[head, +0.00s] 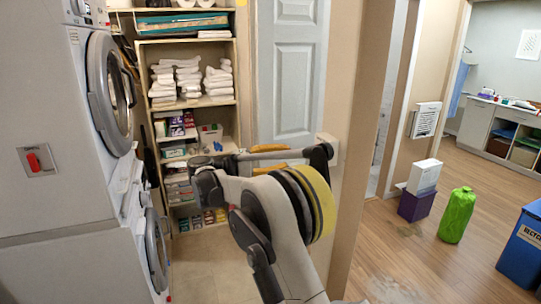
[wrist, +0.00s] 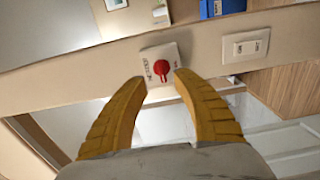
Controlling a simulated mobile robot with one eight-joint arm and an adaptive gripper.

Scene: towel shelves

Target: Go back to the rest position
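My arm rises from the bottom centre of the head view and bends at a joint with yellow and black rings. My gripper's yellow fingers show in part behind the arm in the head view, and its outline there is unclear. In the wrist view my gripper (wrist: 159,79) has its two yellow fingers apart with nothing between them. A pale wall plate with a red switch (wrist: 161,66) appears just beyond the fingertips; I cannot tell whether they touch it.
Stacked white machines (head: 95,130) stand close on the left. Shelves (head: 190,105) with towels and boxes and a grey door (head: 290,70) are behind the arm. A green bag (head: 457,215), a purple box (head: 417,205) and a blue bin (head: 524,250) stand on the right-hand floor.

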